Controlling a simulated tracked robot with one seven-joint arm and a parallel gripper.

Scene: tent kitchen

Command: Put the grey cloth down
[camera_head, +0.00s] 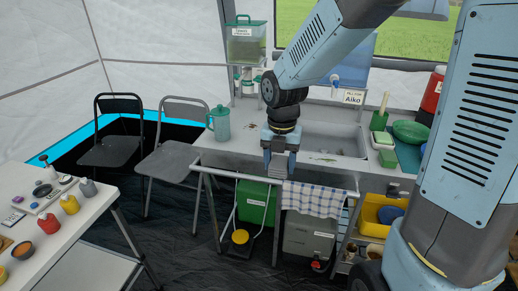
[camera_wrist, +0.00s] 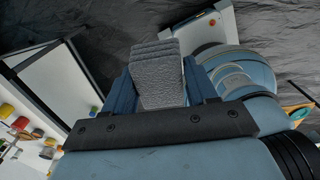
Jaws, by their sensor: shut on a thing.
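The grey cloth (camera_wrist: 157,85) is held between the two blue fingers of my gripper (camera_wrist: 158,72) in the wrist view; it looks folded, with layered edges at the top. In the head view my gripper (camera_head: 280,158) points down at the front edge of the sink counter (camera_head: 235,152). The cloth (camera_head: 279,168) shows there as a small grey piece between the fingers, left of the checked towel and near the front rail. I cannot tell whether the cloth touches the counter or rail.
A blue-and-white checked towel (camera_head: 312,199) hangs on the front rail. A teal pitcher (camera_head: 220,123) stands on the counter left of my gripper, and the sink basin (camera_head: 335,141) lies behind it to the right. A green bin (camera_head: 256,202) stands below. A white table (camera_head: 62,222) with jars is at left.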

